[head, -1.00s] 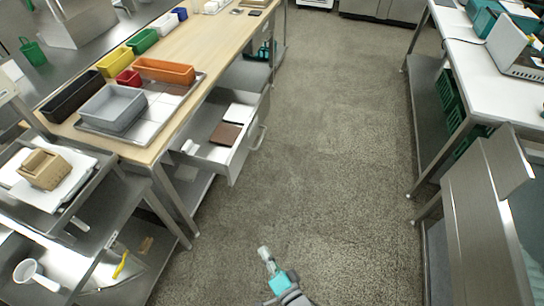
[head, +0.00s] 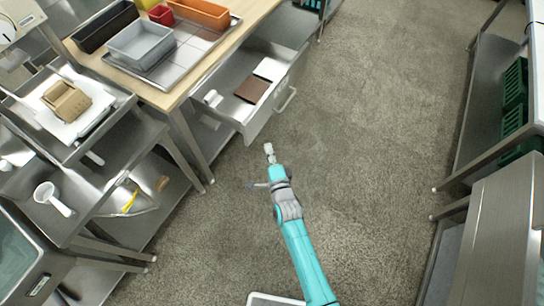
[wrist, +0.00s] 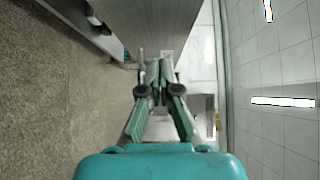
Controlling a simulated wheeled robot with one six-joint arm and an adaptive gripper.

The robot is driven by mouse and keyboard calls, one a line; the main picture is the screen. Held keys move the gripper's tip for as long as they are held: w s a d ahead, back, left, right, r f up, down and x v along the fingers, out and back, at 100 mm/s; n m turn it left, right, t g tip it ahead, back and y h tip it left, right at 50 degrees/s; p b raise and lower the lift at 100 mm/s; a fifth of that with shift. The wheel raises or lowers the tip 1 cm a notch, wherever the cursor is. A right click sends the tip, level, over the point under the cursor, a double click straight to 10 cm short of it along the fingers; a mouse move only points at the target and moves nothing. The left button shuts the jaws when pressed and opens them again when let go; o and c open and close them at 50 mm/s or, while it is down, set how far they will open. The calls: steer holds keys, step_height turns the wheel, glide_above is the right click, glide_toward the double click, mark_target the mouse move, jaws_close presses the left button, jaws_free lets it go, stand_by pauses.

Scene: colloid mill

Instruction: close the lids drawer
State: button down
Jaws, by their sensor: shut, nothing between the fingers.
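The lids drawer (head: 262,118) is pulled out from under the wooden-topped table in the head view. Its grey metal front has a bar handle (head: 287,98) on the aisle side. Inside lie a brown flat piece (head: 251,89), a pale flat piece (head: 270,69) and a small white item (head: 213,98). My gripper (head: 268,149) is shut and empty, in front of the drawer's near corner and apart from the handle in the picture. In the wrist view its fingers (wrist: 156,70) are together; I cannot tell whether they touch anything.
The wooden table (head: 182,88) carries a metal tray with a grey bin (head: 141,44) and other bins. A steel cart (head: 100,112) stands at the left with a brown box (head: 66,100). Steel benches line the right side. The aisle floor (head: 370,130) between is clear.

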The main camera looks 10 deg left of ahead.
mark_target(253, 126)
steer(key=w+a, duration=0.4)
steer(key=w, duration=0.1)
steer(key=shift+a, duration=0.3)
steer(key=shift+w+a, duration=0.2)
steer(key=shift+a, duration=0.45)
